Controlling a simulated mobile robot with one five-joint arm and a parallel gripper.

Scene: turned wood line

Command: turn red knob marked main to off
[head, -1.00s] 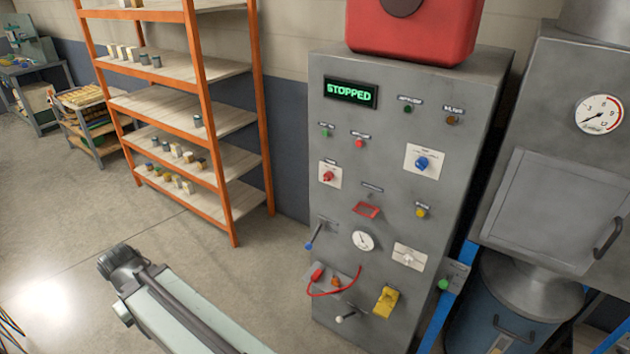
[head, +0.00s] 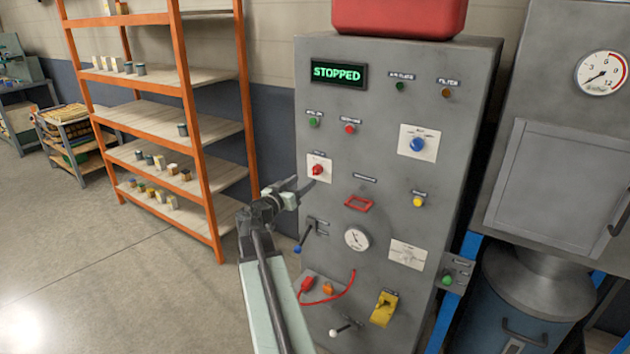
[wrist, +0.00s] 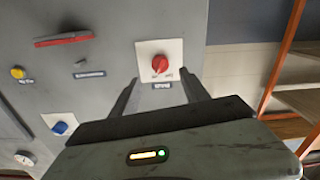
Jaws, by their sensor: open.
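The red knob (head: 318,169) sits on a white plate at the left side of the grey control panel (head: 385,130). Its label is too small to read. In the wrist view the red knob (wrist: 160,64) is centred ahead, its pointer ridge slightly slanted from upright. My gripper (head: 302,185) is just in front of the panel, below and left of the knob in the head view. In the wrist view its two fingers (wrist: 158,78) are spread and empty, with the knob framed between and beyond their tips. Contact with the knob is not visible.
The panel display (head: 338,73) reads STOPPED. Nearby are a red button (head: 350,129), a green button (head: 313,122), a blue knob (head: 417,144) and a red-framed part (head: 358,203). A blue-tipped lever (head: 304,238) sticks out below. Orange shelving (head: 190,120) stands left, with open floor before it.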

